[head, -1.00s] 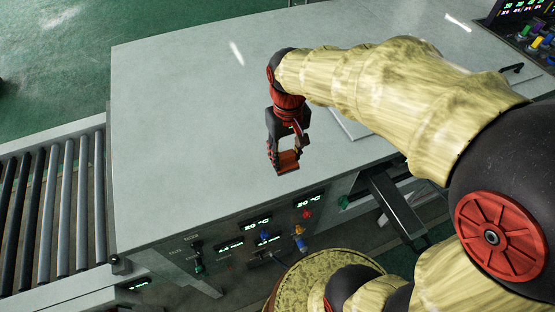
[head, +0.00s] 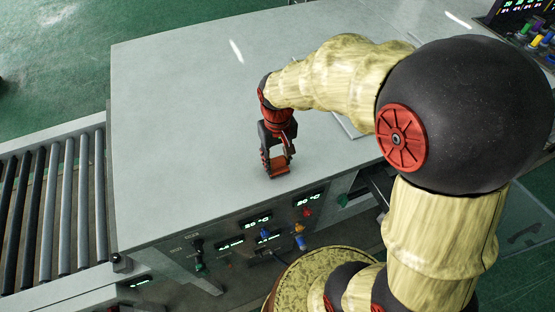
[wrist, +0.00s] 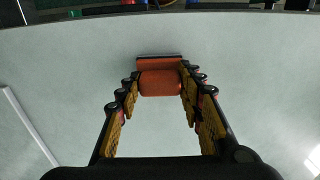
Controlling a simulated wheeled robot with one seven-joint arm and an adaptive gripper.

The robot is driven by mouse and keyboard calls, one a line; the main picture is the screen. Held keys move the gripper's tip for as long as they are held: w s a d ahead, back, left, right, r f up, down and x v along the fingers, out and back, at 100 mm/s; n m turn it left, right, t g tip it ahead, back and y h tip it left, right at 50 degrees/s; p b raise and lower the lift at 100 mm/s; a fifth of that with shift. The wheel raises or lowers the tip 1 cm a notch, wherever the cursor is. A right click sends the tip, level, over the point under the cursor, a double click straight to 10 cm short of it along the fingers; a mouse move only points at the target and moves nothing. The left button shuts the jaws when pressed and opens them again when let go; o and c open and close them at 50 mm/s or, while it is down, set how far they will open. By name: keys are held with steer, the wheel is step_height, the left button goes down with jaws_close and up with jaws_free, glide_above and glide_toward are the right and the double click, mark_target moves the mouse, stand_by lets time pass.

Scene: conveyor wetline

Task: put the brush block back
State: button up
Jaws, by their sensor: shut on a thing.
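The brush block (head: 280,168) is a small orange-brown piece at the tips of my gripper (head: 276,160), over the grey top near its front edge. In the wrist view the brush block (wrist: 160,82) sits between both fingertips, with a rounded orange body and a flatter, dark-edged strip beyond it. My gripper is shut on it and points down. I cannot tell whether the block touches the top or hangs just above it.
The broad grey top (head: 190,110) is clear around my gripper. Its front face carries a control panel (head: 262,232) with displays and knobs. A roller conveyor (head: 60,205) adjoins at left. A flat raised plate (head: 347,125) lies right of my gripper, partly behind my arm.

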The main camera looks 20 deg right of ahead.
mark_target(278, 160)
steer(key=o, duration=1.1)
steer(key=shift+f, duration=0.1)
step_height(278, 160, up, 11)
steer(key=s+r+t, duration=0.2)
steer(key=s, duration=0.2)
steer(key=s+r+t, duration=0.1)
steer(key=s+r, duration=0.1)
steer(key=s, duration=0.3)
steer(key=s+r+t, duration=0.2)
steer(key=s+r, duration=0.1)
steer(key=s, duration=0.2)
steer(key=shift+t, duration=0.3)
steer(key=shift+f+b, duration=0.1)
steer(key=shift+b, duration=0.2)
